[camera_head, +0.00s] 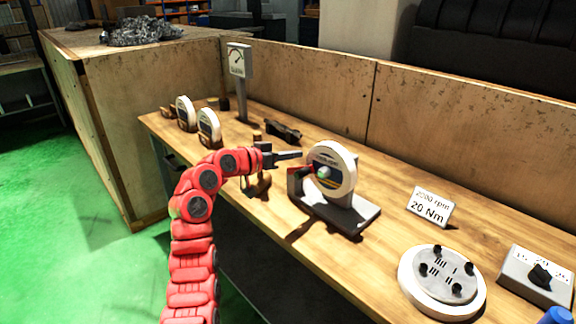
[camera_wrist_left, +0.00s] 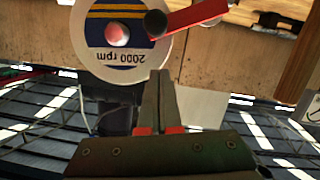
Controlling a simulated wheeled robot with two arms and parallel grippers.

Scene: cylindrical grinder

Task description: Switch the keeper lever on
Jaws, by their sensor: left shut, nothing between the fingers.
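A white grinding wheel (camera_head: 345,178) with a printed label stands upright on a dark base plate (camera_head: 350,215) on the bench. A red lever (camera_head: 298,171), which appears to be the keeper lever, sits at the wheel's left side. In the left wrist view the red lever (camera_wrist_left: 200,16) slants up to the right from a dark round end in front of the wheel (camera_wrist_left: 95,30). My left gripper (camera_head: 298,154) is shut and empty, pointing right, just above the lever in the picture. Its closed fingers (camera_wrist_left: 158,78) appear below the lever in the wrist view; contact is not clear.
Two smaller white wheels (camera_head: 208,127) and a gauge on a post (camera_head: 238,62) stand at the back left. A sign (camera_head: 430,206), a round chuck plate (camera_head: 412,285) and a knob box (camera_head: 520,275) are at the right. A wooden panel (camera_head: 440,120) borders the bench's rear.

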